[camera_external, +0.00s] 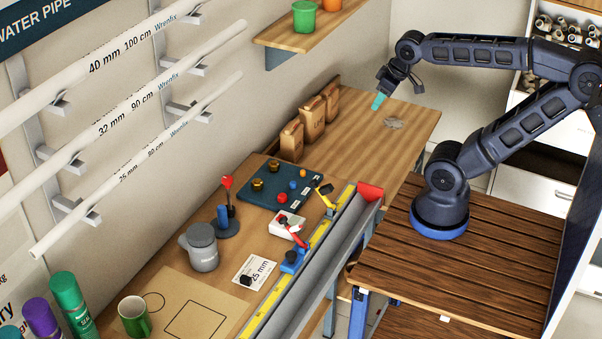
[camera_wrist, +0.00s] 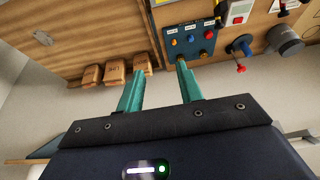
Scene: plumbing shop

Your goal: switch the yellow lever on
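A small yellow lever (camera_external: 327,202) with a black upper part stands at the far end of the yellow rail, beside the dark blue board (camera_external: 262,196). In the wrist view, a yellow and black piece (camera_wrist: 220,12), probably this lever, shows at the top edge, partly cut off. Its on or off position cannot be told. My gripper (camera_external: 377,101) is up over the far end of the bench, well away from the lever. In the wrist view, my gripper (camera_wrist: 161,70) has its two teal fingers apart with nothing between them.
Paper bags (camera_external: 292,140) line the wall. A grey trough (camera_external: 330,240) edges the front. The bench's far end is mostly clear.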

